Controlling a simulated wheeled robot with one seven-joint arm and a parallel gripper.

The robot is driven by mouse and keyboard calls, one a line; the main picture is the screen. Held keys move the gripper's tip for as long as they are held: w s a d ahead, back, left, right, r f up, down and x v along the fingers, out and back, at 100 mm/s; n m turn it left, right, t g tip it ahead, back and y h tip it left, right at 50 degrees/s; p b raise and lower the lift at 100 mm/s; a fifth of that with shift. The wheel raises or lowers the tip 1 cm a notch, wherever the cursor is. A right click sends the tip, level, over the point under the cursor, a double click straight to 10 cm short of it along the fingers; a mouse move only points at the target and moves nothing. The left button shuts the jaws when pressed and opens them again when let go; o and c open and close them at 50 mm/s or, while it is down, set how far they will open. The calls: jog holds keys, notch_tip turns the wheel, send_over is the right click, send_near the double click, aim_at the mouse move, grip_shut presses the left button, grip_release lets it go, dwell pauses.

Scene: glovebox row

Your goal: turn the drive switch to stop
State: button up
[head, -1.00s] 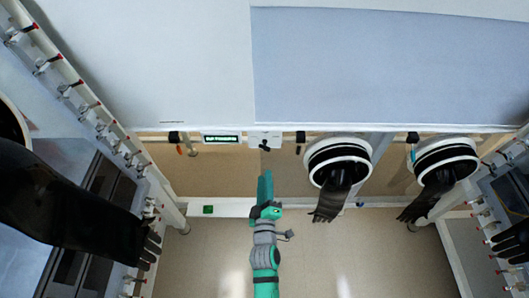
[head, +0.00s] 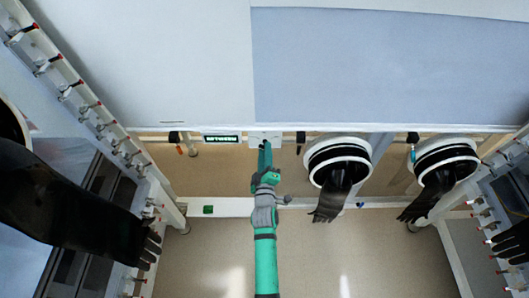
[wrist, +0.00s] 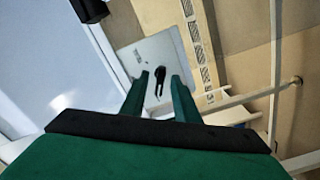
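The drive switch is a black knob (wrist: 159,82) on a light grey plate (wrist: 137,57) in the wrist view. My gripper (wrist: 160,80) is open, and the knob shows between its two green fingers. I cannot tell from this view whether the fingers reach the knob or are still short of it. In the head view the plate (head: 265,136) sits under the white cabinet's lower edge, and my gripper (head: 265,147) is right at it, hiding most of the knob.
A lit display (head: 221,139) is left of the plate. A black glove (head: 333,200) hangs from a round port (head: 338,162) to the right, with another gloved port (head: 447,160) beyond. A large black glove (head: 70,210) fills the left side.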

jog(key=shift+w, duration=0.15)
jog(key=shift+c, duration=0.3)
grip_shut()
jog(key=shift+m, duration=2.8)
jog(key=shift+o, duration=0.3)
grip_release()
